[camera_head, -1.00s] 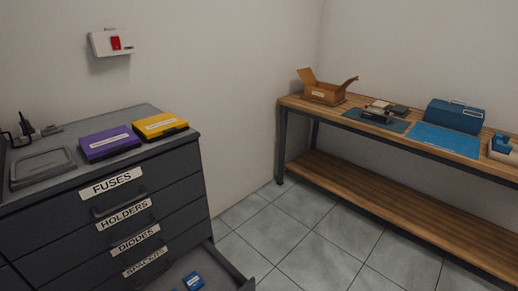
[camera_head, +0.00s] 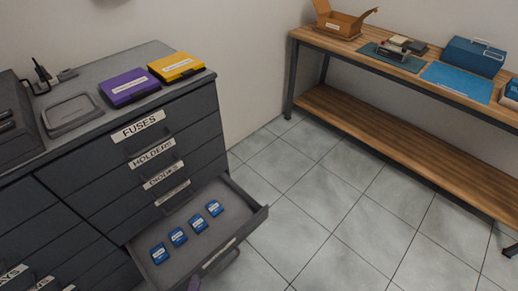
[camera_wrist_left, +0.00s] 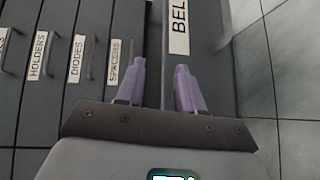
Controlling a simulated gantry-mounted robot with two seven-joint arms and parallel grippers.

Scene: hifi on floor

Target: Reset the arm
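My left gripper (camera_wrist_left: 160,68) shows in the left wrist view with two purple fingers spread apart and nothing clearly held between them. The edge of the open drawer's front (camera_wrist_left: 178,50), with a label starting "BEL", lies beyond the fingers; I cannot tell whether they touch it. In the head view only a purple bit of the left gripper (camera_head: 195,284) shows at the bottom edge, near the drawer's front. The open drawer (camera_head: 262,212) is the bottom one of the right column and holds several small blue boxes (camera_head: 197,222). My right gripper is not in view.
The grey cabinet (camera_head: 110,160) carries a purple case (camera_head: 128,87), a yellow case (camera_head: 177,66) and a grey tray (camera_head: 70,112). A wooden workbench (camera_head: 400,130) stands along the right wall. The tiled floor (camera_head: 320,210) between them is clear.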

